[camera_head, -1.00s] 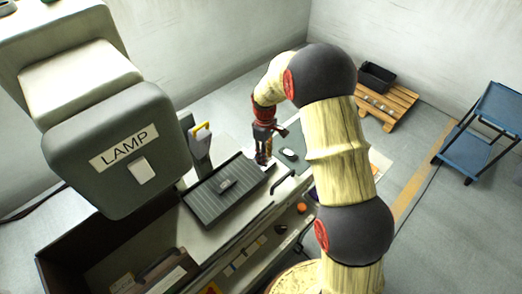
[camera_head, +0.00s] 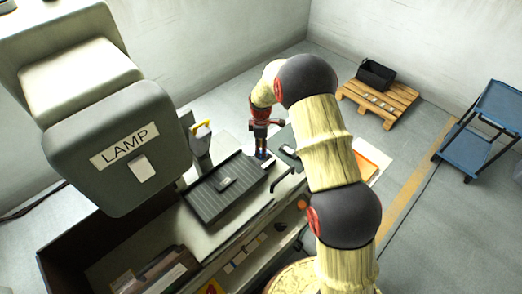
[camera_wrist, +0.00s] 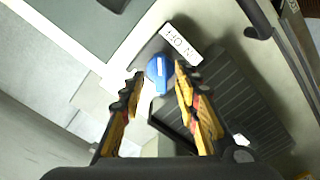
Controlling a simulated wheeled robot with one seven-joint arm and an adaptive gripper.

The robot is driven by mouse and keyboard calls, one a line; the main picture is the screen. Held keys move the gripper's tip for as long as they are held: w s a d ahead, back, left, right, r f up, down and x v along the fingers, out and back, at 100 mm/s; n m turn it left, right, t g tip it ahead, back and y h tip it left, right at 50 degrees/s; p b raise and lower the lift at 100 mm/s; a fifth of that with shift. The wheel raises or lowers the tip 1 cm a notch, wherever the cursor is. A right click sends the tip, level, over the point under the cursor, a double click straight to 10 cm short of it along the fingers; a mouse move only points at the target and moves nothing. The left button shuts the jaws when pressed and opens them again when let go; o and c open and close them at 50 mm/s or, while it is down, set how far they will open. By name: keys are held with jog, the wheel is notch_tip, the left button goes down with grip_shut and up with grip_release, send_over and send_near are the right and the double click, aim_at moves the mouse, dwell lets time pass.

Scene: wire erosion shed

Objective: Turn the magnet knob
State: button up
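The blue magnet knob (camera_wrist: 159,68) has a white pointer line and sits at the end of the dark ribbed magnet plate (camera_wrist: 240,95). A white label (camera_wrist: 181,44) with "OFF" lettering lies beside it. In the wrist view my gripper (camera_wrist: 158,79) is open, with one finger on each side of the knob. Whether the fingers touch it I cannot tell. In the head view my gripper (camera_head: 262,153) points down at the far end of the ribbed plate (camera_head: 222,190); the knob is mostly hidden there.
A grey lamp housing (camera_head: 118,152) marked "LAMP" fills the left. A yellow-topped post (camera_head: 201,135) stands near the plate. A dark curved handle (camera_head: 283,179) is at the bench's front edge. A pallet (camera_head: 378,103) with a black bin and a blue cart (camera_head: 478,140) stand on the floor.

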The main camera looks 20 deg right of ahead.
jog(key=shift+f, duration=0.95)
jog(key=shift+c, duration=1.3)
grip_shut()
